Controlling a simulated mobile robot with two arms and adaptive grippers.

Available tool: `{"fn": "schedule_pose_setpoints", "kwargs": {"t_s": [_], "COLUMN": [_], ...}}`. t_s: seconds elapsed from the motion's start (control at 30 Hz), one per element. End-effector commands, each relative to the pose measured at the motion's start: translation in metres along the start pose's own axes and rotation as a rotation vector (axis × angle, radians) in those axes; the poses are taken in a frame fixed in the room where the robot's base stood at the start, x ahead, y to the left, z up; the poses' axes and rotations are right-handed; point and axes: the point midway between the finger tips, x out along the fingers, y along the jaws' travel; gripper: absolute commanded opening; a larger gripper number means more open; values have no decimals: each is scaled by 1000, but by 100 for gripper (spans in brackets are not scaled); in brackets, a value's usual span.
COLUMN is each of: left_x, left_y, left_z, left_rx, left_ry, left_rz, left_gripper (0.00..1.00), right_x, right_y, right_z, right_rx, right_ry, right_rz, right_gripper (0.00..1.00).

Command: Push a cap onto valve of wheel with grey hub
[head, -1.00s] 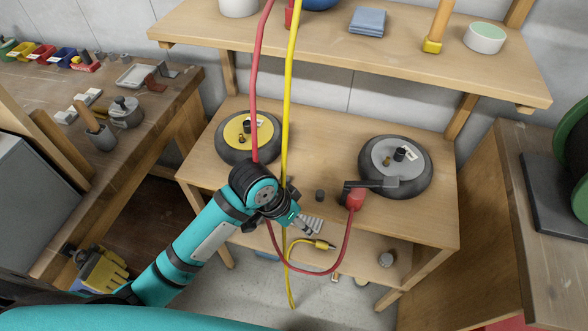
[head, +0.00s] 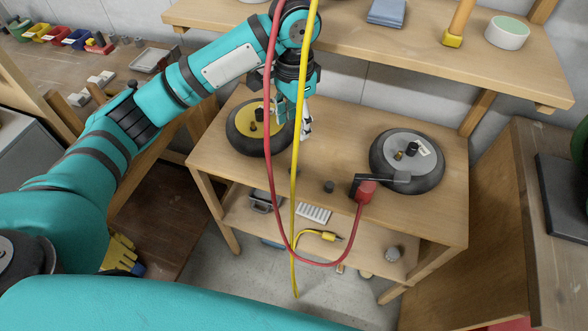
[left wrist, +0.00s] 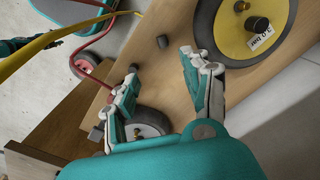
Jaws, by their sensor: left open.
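The wheel with the grey hub (head: 425,167) lies flat on the right of the bench, with a short brass valve (head: 398,156) and a taller black post (head: 411,149) on its hub. A small dark cap (head: 329,187) stands on the bench left of it; a small dark cap (left wrist: 163,41) also shows in the left wrist view, just beyond the fingertips. My left gripper (head: 296,125) is open and empty, pointing down over the bench beside the yellow-hubbed wheel (head: 240,131). Its spread fingers (left wrist: 160,63) show in the left wrist view.
A red hose (head: 273,190) and a yellow hose (head: 298,120) hang in front of my left gripper. A black-and-red hose fitting (head: 367,191) lies against the grey-hubbed wheel's near left side. An upper shelf (head: 400,50) overhangs the back. The front middle of the bench is mostly clear.

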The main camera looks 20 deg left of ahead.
Motion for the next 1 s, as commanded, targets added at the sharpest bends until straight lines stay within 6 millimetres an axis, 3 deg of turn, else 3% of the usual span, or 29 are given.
{"fn": "schedule_pose_setpoints", "kwargs": {"t_s": [0.17, 0.6, 0.87, 1.0], "left_x": [15, 104, 124, 143], "left_y": [-2, -2, -3, -5], "left_z": [1, 2, 3, 8], "left_rx": [-5, -4, -3, -4], "left_ry": [-10, -7, -5, -8], "left_rz": [-1, -3, -2, -3], "left_gripper": [48, 48, 48, 48], "right_x": [0, -1, -2, -4], "right_y": [0, 2, 2, 2], "right_z": [0, -1, -2, -2], "right_rx": [0, -1, -1, -1], "right_ry": [1, 2, 2, 2], "right_rz": [1, 2, 2, 2], "right_gripper": [40, 40, 40, 40]}}
